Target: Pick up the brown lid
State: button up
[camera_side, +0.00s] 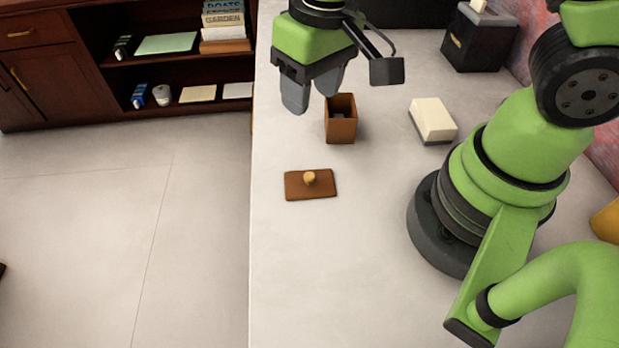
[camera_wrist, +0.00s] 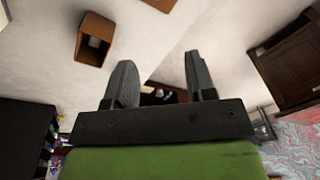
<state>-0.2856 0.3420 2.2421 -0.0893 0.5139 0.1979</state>
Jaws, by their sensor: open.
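The brown lid (camera_side: 321,190) lies flat on the pale desk, with a small tan knob (camera_side: 309,178) on top. In the wrist view only an edge of the lid (camera_wrist: 160,4) shows at the top. A brown open-topped box (camera_side: 341,131) stands upright behind the lid, and it also shows in the wrist view (camera_wrist: 84,48). Something grey is inside it. My gripper (camera_side: 312,97) is open and empty, above the desk and to the left of the box, apart from the lid. Its two fingers (camera_wrist: 161,78) are spread in the wrist view.
A white and grey block (camera_side: 433,120) lies right of the box. A black tissue box (camera_side: 479,37) stands at the back right. The desk's left edge is left of the lid, with floor and a wooden shelf (camera_side: 90,60) beyond. The desk in front of the lid is clear.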

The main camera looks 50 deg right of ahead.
jog(key=n+g, duration=0.1)
send_over(310, 176)
jog(key=shift+h, duration=0.3)
notch_tip(310, 176, down, 10)
jog(key=shift+w+a+r, duration=0.15)
jog(key=shift+r, duration=0.1)
jog(key=shift+f, duration=3)
grip_shut()
